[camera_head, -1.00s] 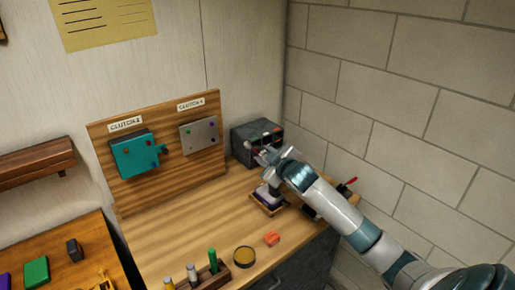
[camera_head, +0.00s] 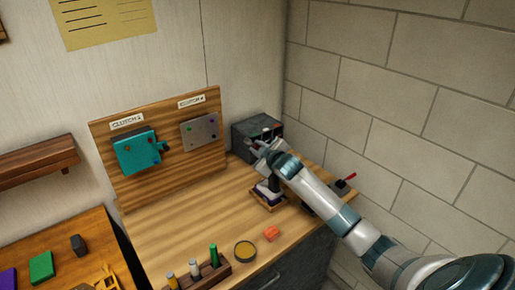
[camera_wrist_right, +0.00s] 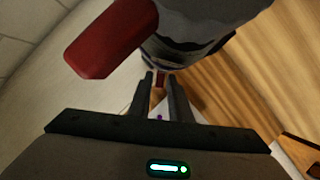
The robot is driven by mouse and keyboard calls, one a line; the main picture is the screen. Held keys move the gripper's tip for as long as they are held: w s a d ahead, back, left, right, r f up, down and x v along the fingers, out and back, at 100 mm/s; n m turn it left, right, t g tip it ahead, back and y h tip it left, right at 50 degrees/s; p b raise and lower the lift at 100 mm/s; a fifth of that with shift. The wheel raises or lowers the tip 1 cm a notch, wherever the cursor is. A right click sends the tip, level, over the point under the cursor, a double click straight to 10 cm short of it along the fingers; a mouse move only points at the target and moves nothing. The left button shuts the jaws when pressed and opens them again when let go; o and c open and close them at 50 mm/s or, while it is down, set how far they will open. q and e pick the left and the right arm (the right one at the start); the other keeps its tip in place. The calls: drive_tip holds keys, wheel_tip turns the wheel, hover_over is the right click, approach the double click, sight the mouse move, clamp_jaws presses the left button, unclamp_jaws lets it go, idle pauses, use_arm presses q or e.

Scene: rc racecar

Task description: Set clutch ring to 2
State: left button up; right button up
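My right gripper (camera_head: 262,148) is above the back right of the wooden bench, in front of a dark box. In the right wrist view its two fingers (camera_wrist_right: 160,84) are close together beside a dark grey cylindrical part (camera_wrist_right: 195,35). A large red tab (camera_wrist_right: 112,38) sticks out from this part. I cannot tell for sure which part is the clutch ring. A teal block (camera_head: 138,153) and a grey plate (camera_head: 199,132) hang on an upright board under clutch labels. My left gripper is out of view.
The dark box (camera_head: 245,137) stands near the wall corner. A small tray (camera_head: 283,204) holding a dark upright part is below my right arm. The bench's middle is clear.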

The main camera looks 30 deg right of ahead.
clamp_jaws()
drive_tip(key=shift+d+r+m+g+y, duration=0.35)
drive_tip(key=shift+d+m+y, duration=0.1)
drive_tip(key=shift+m, duration=0.25)
drive_tip(key=shift+w+d+r+m+y, duration=0.1)
drive_tip(key=shift+d+r+m+y, duration=0.1)
drive_tip(key=shift+d+m+y, duration=0.7)
drive_tip(key=shift+a, duration=0.3)
drive_tip(key=shift+o, duration=2.2)
unclamp_jaws()
